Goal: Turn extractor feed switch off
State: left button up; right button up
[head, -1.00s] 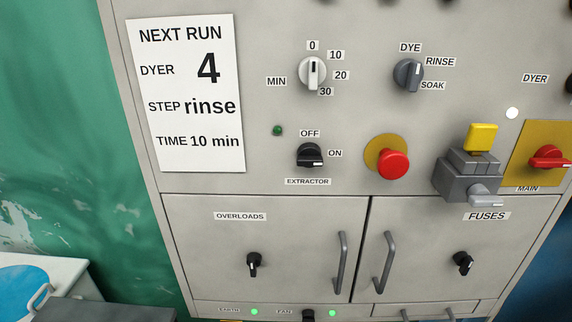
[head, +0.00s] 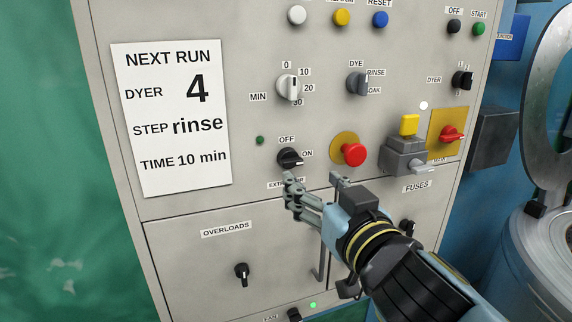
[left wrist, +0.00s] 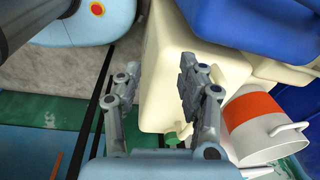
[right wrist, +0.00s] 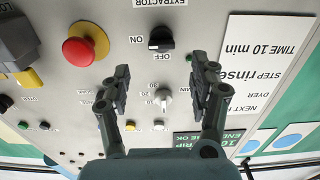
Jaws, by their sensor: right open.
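The extractor switch (head: 289,158) is a black knob on the grey panel, between its OFF and ON labels. Its white mark points toward ON. It also shows upside down in the right wrist view (right wrist: 160,40), with its mark on the ON side. My right gripper (head: 315,180) is open and empty, just below and to the right of the switch in the head view. In the right wrist view its fingers (right wrist: 160,72) are apart, with the switch beyond the gap between them. My left gripper (left wrist: 158,75) is open and empty, away from the panel.
A red mushroom button (head: 354,154) sits right of the switch, and a MIN dial (head: 289,86) is above it. A run sign (head: 172,120) is at left. A cabinet door handle (head: 320,258) is below. Cream (left wrist: 165,65) and blue containers (left wrist: 250,25) are near my left gripper.

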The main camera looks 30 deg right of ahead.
aim_at(294, 164)
jog(key=p+x, duration=0.1)
jog(key=x, duration=0.2)
jog(key=p+x, duration=0.1)
jog(key=x, duration=0.3)
jog(key=shift+w+a+r, duration=0.15)
jog(key=shift+w, duration=0.55)
jog(key=shift+c, duration=0.4)
jog(key=c, duration=1.1)
